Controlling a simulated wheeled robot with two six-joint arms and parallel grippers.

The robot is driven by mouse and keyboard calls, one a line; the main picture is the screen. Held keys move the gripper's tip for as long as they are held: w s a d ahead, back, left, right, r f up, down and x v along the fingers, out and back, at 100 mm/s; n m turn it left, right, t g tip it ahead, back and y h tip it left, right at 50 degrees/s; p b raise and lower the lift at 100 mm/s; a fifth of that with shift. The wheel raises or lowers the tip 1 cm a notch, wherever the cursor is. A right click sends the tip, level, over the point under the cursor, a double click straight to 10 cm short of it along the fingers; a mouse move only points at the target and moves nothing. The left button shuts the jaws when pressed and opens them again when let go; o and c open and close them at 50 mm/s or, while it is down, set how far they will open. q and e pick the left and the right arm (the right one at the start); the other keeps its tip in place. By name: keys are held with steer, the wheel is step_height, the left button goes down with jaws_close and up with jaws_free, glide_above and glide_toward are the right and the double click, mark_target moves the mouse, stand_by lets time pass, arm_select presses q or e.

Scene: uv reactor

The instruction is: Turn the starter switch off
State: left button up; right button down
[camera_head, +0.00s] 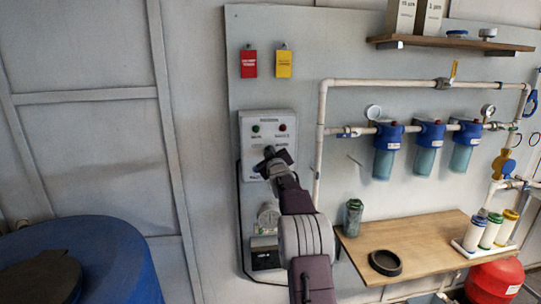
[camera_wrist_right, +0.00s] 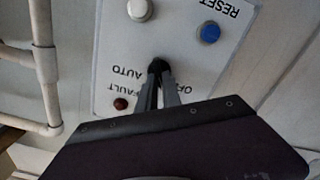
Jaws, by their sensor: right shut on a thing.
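A light grey control panel (camera_head: 249,152) with a green lamp and a red lamp hangs on the wall board. My right gripper (camera_head: 268,151) reaches up to it and covers its middle. In the right wrist view the panel (camera_wrist_right: 112,58) appears upside down, with lettering that reads RESET, AUTO and a partly hidden FAULT; another word beside the fingers looks like OFF. The fingers of my right gripper (camera_wrist_right: 158,72) are shut on a small black switch knob (camera_wrist_right: 157,63), which they mostly hide. I cannot tell which way the knob points. My left gripper is not in view.
Close to the knob are a white button (camera_wrist_right: 139,9), a blue button (camera_wrist_right: 210,33) and a dark red lamp (camera_wrist_right: 121,104). White pipes (camera_head: 321,130) run right of the panel. A wooden shelf table (camera_head: 430,245) stands below right, a blue barrel (camera_head: 115,260) lower left.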

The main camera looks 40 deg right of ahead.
steer(key=shift+r, duration=0.1)
steer(key=c, duration=1.5)
jaws_free()
steer(key=shift+a, duration=0.1)
steer(key=b+v, duration=0.4)
steer(key=v, duration=0.5)
steer(key=shift+b, duration=0.3)
steer(key=shift+r, duration=0.1)
